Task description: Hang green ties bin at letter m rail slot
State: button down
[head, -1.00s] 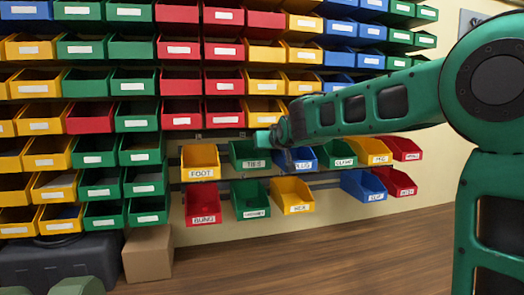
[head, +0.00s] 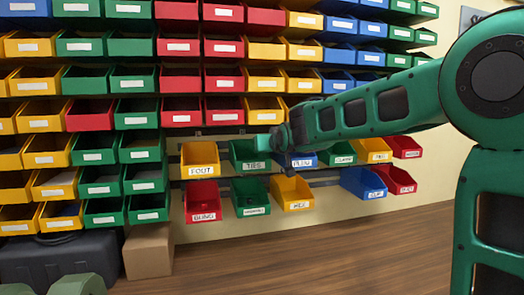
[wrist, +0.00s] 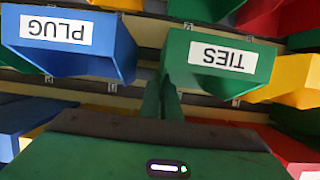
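The green bin labelled TIES (head: 250,152) is on the upper wall rail, between the yellow FOUT bin and the blue PLUG bin. In the wrist view, which is upside down, the TIES bin (wrist: 222,58) is right of centre, tilted. My gripper (wrist: 163,98) reaches to its side wall, with its green fingers close together at the wall; they look shut on it, though the tips are partly hidden. In the head view my gripper (head: 270,143) is at the bin's right edge. Small rail tags show in the wrist view; I cannot read the letter m.
The blue PLUG bin (head: 302,161) is close on the right, the yellow FOUT bin (head: 202,171) on the left. Red BUNG (head: 203,216), green (head: 253,211) and yellow HEX bins (head: 294,206) hang below. The lower rail has a gap before the blue CLIP bin (head: 362,195).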

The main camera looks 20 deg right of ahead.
jog(key=c, duration=1.9)
grip_release()
jog(key=shift+s, duration=0.1)
jog(key=v, duration=1)
jog(key=shift+s+r, duration=0.1)
jog(key=shift+s, duration=0.15)
